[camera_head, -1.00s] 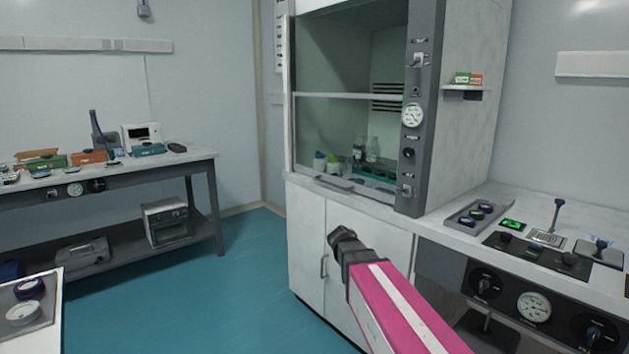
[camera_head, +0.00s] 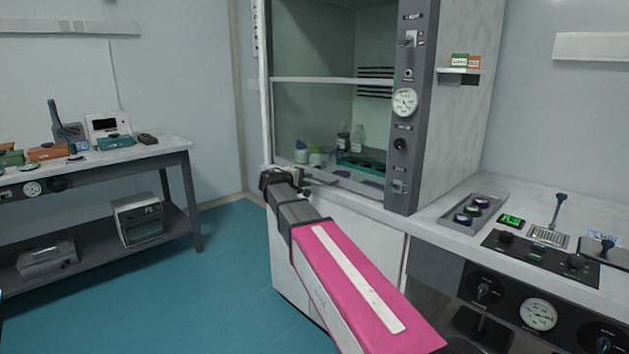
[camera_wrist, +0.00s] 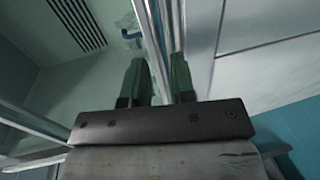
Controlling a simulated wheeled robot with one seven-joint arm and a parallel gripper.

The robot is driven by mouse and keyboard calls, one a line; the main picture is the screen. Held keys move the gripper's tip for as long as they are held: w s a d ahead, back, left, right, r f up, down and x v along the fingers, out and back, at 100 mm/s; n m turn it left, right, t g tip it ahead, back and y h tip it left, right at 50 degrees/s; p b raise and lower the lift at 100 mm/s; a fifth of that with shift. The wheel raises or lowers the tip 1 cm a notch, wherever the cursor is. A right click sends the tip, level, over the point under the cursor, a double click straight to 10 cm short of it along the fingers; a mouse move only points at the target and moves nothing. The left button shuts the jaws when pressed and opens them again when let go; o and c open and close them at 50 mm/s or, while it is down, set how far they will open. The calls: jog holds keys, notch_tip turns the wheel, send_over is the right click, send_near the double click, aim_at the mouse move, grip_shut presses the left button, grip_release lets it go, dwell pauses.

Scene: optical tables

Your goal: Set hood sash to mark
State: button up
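The fume hood's glass sash (camera_head: 315,115) is in the head view, with a pale rail (camera_head: 330,80) across its top. Its lower edge is near the hood's sill, where my arm hides part of the sash handle. My gripper (camera_head: 305,178) is at the left part of that lower edge. In the wrist view, my two green fingers (camera_wrist: 158,65) are apart, and a pale frame edge (camera_wrist: 157,35) runs in line with the gap between them. I cannot tell whether they touch it. I cannot make out a height mark.
Bottles (camera_head: 350,137) stand inside the hood. A control column (camera_head: 408,120) with switches and a gauge borders the sash at right. A bench with a tray (camera_head: 472,214) and controls adjoins it. Another bench (camera_head: 165,150) stands at left, with open floor between.

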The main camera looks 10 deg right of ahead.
aim_at(316, 179)
jog(key=shift+x, duration=2.55)
grip_shut()
notch_tip(316, 179, up, 40)
grip_release()
jog(key=v, duration=1.1)
